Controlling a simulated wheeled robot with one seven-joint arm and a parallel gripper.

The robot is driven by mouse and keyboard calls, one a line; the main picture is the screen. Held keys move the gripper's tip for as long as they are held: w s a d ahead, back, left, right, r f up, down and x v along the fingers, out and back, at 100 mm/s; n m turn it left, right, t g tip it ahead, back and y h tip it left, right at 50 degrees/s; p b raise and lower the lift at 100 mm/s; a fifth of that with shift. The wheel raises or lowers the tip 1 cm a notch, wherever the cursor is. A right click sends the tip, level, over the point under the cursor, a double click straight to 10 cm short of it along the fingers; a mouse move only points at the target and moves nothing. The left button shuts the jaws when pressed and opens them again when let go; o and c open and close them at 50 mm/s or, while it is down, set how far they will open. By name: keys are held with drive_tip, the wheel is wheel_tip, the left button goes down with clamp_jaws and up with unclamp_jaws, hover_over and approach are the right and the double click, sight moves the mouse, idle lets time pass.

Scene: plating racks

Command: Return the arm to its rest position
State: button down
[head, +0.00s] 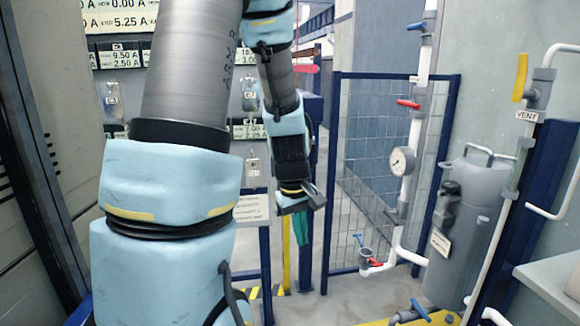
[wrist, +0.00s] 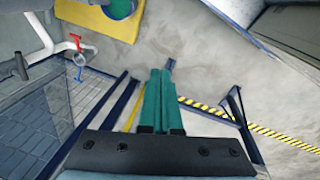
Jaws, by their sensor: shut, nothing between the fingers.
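My arm (head: 170,190) fills the left and middle of the head view, with light-blue joint covers and grey links. It rises out of the top of the picture and comes back down to my gripper (head: 302,240). The gripper points down in front of the blue frame posts, and its green fingers are partly hidden by its grey body. In the wrist view the green fingers (wrist: 163,75) lie side by side, shut, with nothing held. Bare floor shows past their tips.
A meter panel (head: 120,55) stands behind the arm. A blue-framed mesh fence (head: 380,125) stands right of the gripper. Further right are white pipes with a gauge (head: 403,161) and a grey tank (head: 467,230). The wrist view shows yellow-black floor tape (wrist: 270,132) and open floor.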

drive_tip(key=s+a+r+m+y, duration=0.1)
drive_tip(key=s+a+r+m, duration=0.2)
drive_tip(key=s+a+m, duration=0.5)
wheel_tip(320, 180, up, 15)
drive_tip(key=w+a+n+p, duration=0.1)
drive_tip(key=w+p, duration=0.1)
drive_tip(key=p, duration=1.3)
drive_tip(key=shift+a+r+n, duration=0.2)
drive_tip(key=shift+n, duration=0.2)
